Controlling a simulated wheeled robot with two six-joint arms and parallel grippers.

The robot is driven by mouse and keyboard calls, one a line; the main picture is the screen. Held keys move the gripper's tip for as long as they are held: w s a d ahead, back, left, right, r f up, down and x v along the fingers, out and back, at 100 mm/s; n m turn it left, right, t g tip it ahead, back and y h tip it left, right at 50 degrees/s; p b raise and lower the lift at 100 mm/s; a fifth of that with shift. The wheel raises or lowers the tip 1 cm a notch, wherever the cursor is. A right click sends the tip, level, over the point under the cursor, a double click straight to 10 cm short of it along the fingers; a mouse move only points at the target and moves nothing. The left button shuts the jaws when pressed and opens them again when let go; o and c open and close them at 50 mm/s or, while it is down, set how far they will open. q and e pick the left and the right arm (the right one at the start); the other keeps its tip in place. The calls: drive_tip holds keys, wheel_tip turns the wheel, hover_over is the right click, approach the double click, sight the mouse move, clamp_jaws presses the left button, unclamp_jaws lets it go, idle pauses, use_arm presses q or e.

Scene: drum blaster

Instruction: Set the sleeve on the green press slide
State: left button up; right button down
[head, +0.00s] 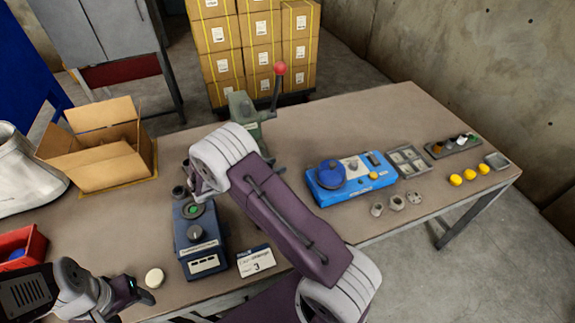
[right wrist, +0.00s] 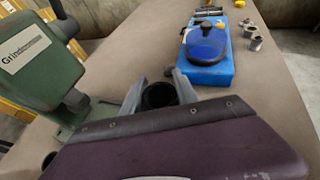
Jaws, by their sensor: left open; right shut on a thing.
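The green press (head: 243,108) stands at the table's back edge, with a lever topped by a red ball (head: 280,68). In the right wrist view the press (right wrist: 40,60) is large at the left, and a green part (right wrist: 75,98) shows low beside it. I cannot make out the slide clearly. My right gripper (right wrist: 160,92) is shut on a dark, round, hollow sleeve (right wrist: 160,97), close to the right of the press. In the head view my right arm hides this gripper and the sleeve. My left gripper (head: 137,290) is open and empty at the front left.
A dark blue device (head: 200,238) and a label card (head: 256,260) lie in front of the press. A bright blue device (head: 345,178) and small metal parts (head: 397,202) are to the right. An open carton (head: 105,160) and a white disc (head: 154,278) are left.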

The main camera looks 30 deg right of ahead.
drive_tip(key=shift+w+a+f, duration=0.1)
drive_tip(key=shift+w+a, duration=0.05)
drive_tip(key=shift+a, duration=0.7)
drive_tip(key=shift+d+f+b, duration=0.15)
drive_tip(key=shift+f+b, duration=0.3)
drive_tip(key=shift+f, duration=0.1)
wheel_tip(320, 180, down, 5)
drive_tip(key=b, duration=0.4)
drive_tip(key=shift+r, duration=0.15)
use_arm(q)
drive_tip(key=f, duration=0.5)
drive_tip(key=shift+w+a+f, duration=0.1)
drive_tip(key=shift+a, duration=0.25)
drive_tip(key=shift+r, duration=0.3)
drive_tip(key=shift+f, duration=0.5)
use_arm(e)
drive_tip(key=shift+f, duration=0.65)
